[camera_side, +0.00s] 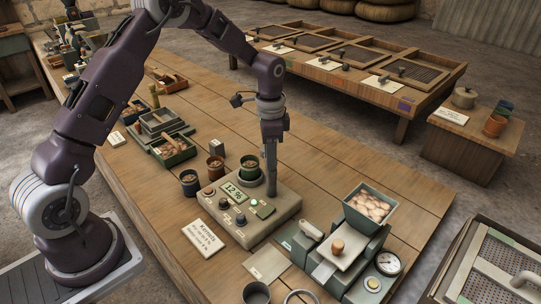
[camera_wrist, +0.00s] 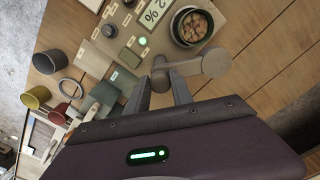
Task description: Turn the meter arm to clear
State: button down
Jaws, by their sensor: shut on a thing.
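The meter (camera_side: 286,208) is a beige box on the wooden bench with a display reading 12 % (camera_side: 236,191), knobs and a green light. A dark green cup of brown pieces stands in its round seat; the cup (camera_wrist: 193,26) also shows in the wrist view. The meter arm (camera_wrist: 188,70) is a short grey bar with a round disc (camera_wrist: 215,64) at its right end. The disc lies beside the cup, apart from its opening. My gripper (camera_wrist: 170,80) is shut on the bar near its left end. In the side view my gripper (camera_side: 271,194) points down at the meter's right rear and hides the arm.
A label card (camera_side: 203,238) lies in front of the meter. Two small cups (camera_side: 190,183) stand to its left.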

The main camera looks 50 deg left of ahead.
jog(key=m, duration=0.5)
jog(key=shift+w, duration=0.15)
jog(key=m, duration=0.5)
jog(key=shift+m, duration=0.3)
dwell(0.3)
jog(key=c, duration=1.1)
grip_release()
notch_tip(320, 180, up, 7)
jog(key=shift+r, duration=0.1)
